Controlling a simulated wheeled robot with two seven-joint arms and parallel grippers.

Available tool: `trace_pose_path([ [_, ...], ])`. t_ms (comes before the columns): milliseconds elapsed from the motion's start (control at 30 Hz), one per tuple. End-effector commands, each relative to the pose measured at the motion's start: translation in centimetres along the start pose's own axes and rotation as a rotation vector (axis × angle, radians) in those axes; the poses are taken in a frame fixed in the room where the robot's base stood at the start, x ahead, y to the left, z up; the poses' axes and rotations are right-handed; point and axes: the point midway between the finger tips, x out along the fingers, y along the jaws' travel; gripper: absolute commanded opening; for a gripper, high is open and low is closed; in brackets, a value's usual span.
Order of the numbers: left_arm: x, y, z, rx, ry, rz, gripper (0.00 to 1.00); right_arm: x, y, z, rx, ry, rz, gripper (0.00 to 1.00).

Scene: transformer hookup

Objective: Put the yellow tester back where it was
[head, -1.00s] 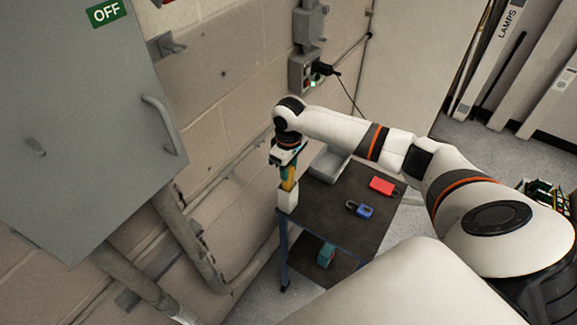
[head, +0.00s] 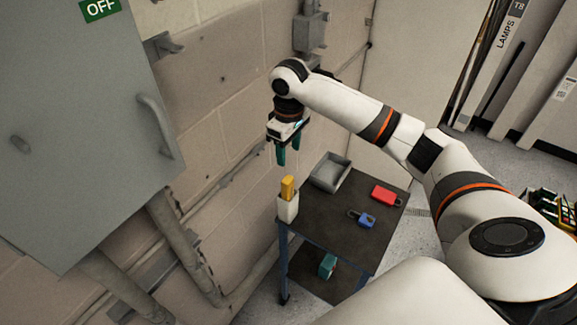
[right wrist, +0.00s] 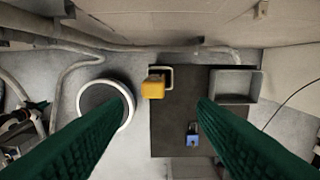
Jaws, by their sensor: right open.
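The yellow tester (head: 287,187) stands upright in a small white holder (head: 288,208) at the left corner of the dark cart top (head: 335,229). My left gripper is not in the head view.
A grey tray (head: 330,173), a red padlock (head: 384,195) and a blue padlock (head: 362,218) are on the cart top. A teal object (head: 327,265) lies on the lower shelf. The wall with pipes is close behind, and a grey cabinet (head: 75,130) stands at left.

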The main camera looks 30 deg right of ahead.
Motion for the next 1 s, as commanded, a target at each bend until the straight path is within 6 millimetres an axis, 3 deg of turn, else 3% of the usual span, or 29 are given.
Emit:
trace_pose_path([
  [267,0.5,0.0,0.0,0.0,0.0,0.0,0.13,-2.1,0.0,0.0,0.0,0.0,0.0,0.52],
  [433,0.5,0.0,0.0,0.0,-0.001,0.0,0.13,-2.1,0.1,0.0,-0.001,-0.001,0.0,0.52],
  [533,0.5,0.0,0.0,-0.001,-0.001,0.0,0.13,-0.9,1.1,0.8,-0.019,-0.037,0.006,0.52],
  [733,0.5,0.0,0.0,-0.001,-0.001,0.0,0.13,4.0,7.8,5.3,-0.103,-0.313,0.048,0.52],
  [900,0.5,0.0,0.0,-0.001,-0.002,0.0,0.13,6.0,12.8,8.1,-0.125,-0.57,0.085,0.52],
  [1000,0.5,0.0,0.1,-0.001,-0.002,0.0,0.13,6.9,14.6,8.9,-0.109,-0.683,0.098,0.52],
])
